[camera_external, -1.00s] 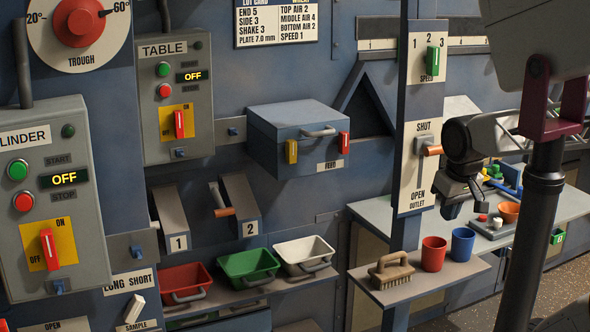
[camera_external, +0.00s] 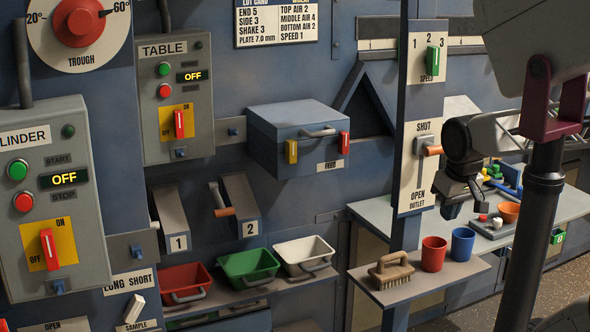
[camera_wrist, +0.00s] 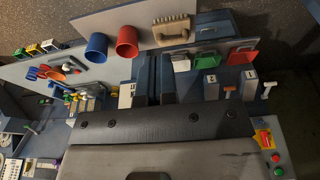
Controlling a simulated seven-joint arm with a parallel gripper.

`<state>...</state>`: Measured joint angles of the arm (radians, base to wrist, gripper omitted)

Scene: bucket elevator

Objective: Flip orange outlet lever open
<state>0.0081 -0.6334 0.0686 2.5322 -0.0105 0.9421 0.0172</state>
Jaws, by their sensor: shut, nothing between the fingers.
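The orange outlet lever (camera_external: 433,150) sticks out to the right from the slot of a white plate (camera_external: 418,168). It sits near the upper SHUT label, above the OPEN OUTLET label. My gripper (camera_external: 450,212) hangs in front and to the right of the plate's lower end, below the lever. It is shut with nothing between its fingers. My wrist is close to the lever's right end; I cannot tell if they touch. In the wrist view, my dark wrist housing fills the lower middle, and I cannot make out the outlet lever there.
A shelf (camera_external: 376,293) below the plate holds a brush (camera_external: 391,271), a red cup (camera_external: 434,254) and a blue cup (camera_external: 463,246). A green speed slider (camera_external: 433,60) sits above. The grey feed box (camera_external: 296,140) stands out from the wall to the left.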

